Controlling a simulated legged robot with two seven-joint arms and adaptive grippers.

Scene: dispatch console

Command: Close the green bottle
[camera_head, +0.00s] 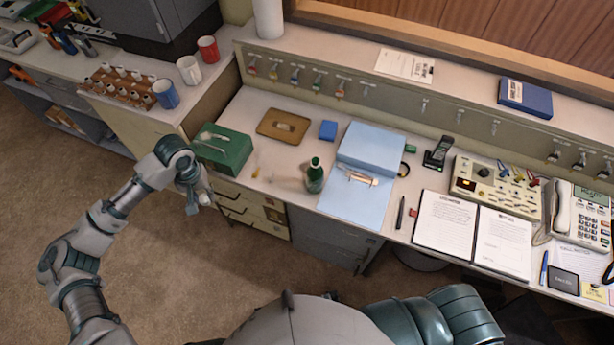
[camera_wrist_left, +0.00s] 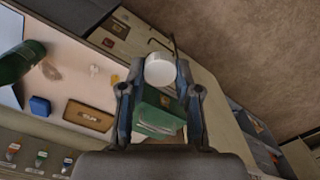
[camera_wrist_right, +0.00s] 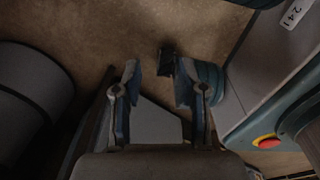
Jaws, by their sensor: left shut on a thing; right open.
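The green bottle (camera_head: 315,180) stands upright on the desk, left of a blue cloth or sheet. It also shows at the left edge of the left wrist view (camera_wrist_left: 18,62), partly cut off. My left gripper (camera_head: 200,192) is in front of the desk's left part, beside the green box and well left of the bottle. In the left wrist view its fingers are shut on a round white cap (camera_wrist_left: 159,69). My right gripper (camera_wrist_right: 155,82) is open and empty over the floor, low beside the furniture; it cannot be made out in the head view.
A green box (camera_head: 222,152) with pale items on top, a brown tray (camera_head: 284,126) and a blue block (camera_head: 328,130) are near the bottle. Mugs are at left; binder (camera_head: 474,232) and phone (camera_head: 578,211) at right.

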